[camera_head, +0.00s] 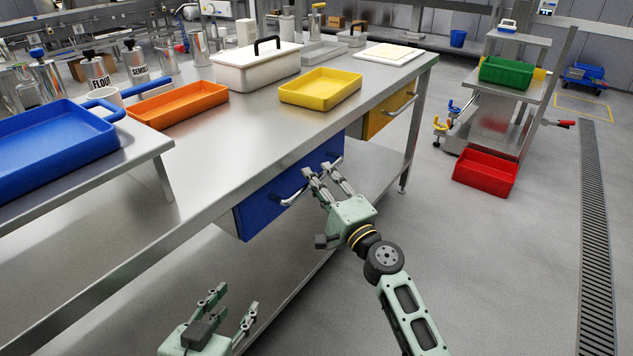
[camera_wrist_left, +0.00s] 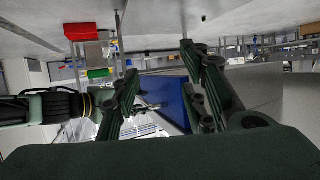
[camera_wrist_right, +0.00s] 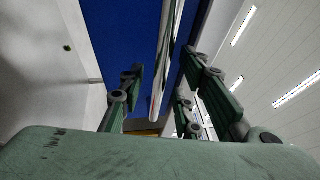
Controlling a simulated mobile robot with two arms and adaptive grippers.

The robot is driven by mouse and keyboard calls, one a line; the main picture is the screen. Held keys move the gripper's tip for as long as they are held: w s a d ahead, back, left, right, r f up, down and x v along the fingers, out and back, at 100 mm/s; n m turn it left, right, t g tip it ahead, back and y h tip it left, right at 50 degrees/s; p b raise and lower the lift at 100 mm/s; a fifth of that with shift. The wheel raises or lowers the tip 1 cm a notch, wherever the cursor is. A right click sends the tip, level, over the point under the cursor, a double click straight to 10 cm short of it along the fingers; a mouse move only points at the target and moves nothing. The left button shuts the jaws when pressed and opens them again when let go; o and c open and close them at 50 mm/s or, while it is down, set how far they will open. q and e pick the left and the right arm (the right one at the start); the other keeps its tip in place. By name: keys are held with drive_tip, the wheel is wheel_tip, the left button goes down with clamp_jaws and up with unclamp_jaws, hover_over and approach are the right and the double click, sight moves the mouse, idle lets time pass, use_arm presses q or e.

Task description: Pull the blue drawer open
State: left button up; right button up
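The blue drawer (camera_head: 262,212) is under the steel table, its front nearly flush with the table edge. Its metal bar handle (camera_head: 291,199) runs along the front and also shows in the right wrist view (camera_wrist_right: 167,50). My right gripper (camera_head: 318,170) is at the handle. In the right wrist view its fingers (camera_wrist_right: 166,85) are spread with the bar between them, and I see no clear grip. My left gripper (camera_head: 237,298) is open and empty, low in front of the table. In the left wrist view the blue drawer (camera_wrist_left: 168,98) shows beyond its fingers.
A yellow drawer (camera_head: 385,114) is farther along the same table. Blue (camera_head: 60,150), orange (camera_head: 175,106) and yellow (camera_head: 320,88) trays stand on top, with a white lidded box (camera_head: 257,70). A red bin (camera_head: 486,172) is on the floor at right. Floor before the drawer is clear.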

drive_tip(key=shift+w+a+r, duration=0.1)
drive_tip(key=shift+w+a, duration=0.2)
drive_tip(key=shift+w, duration=0.2)
drive_tip(key=shift+c, duration=0.2)
clamp_jaws()
